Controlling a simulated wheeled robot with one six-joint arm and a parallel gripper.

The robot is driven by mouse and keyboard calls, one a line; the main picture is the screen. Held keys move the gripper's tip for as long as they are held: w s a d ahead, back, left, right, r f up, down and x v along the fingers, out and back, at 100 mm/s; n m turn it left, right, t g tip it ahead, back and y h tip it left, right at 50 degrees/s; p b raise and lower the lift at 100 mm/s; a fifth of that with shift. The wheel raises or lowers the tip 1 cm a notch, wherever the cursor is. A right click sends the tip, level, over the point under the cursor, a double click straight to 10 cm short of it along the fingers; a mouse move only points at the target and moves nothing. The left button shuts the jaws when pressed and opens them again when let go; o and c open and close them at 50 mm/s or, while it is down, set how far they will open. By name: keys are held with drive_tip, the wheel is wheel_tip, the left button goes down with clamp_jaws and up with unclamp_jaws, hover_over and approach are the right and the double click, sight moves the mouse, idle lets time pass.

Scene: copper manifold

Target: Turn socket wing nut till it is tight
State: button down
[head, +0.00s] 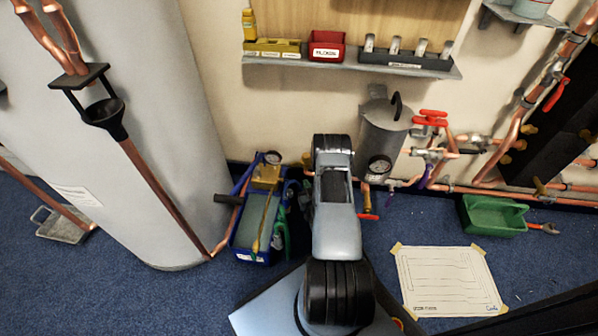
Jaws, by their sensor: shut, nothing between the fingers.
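I cannot pick out the socket wing nut for sure. Copper pipework with red-handled valves (430,118) runs along the wall right of the grey cylinder (382,135).
A blue test pump (247,222) with a gauge stands on the floor left of my arm. A large grey tank (160,120) fills the left. A shelf (350,67) holds bins above. A green tray (491,216) and a taped paper sheet (447,280) lie on blue carpet at right.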

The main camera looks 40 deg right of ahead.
sight(298, 164)
drive_tip(key=b+x, duration=0.3)
drive_tip(key=x, duration=0.5)
drive_tip(key=shift+w+f, duration=0.1)
drive_tip(key=shift+w+d, duration=0.2)
drive_tip(key=shift+w, duration=0.35)
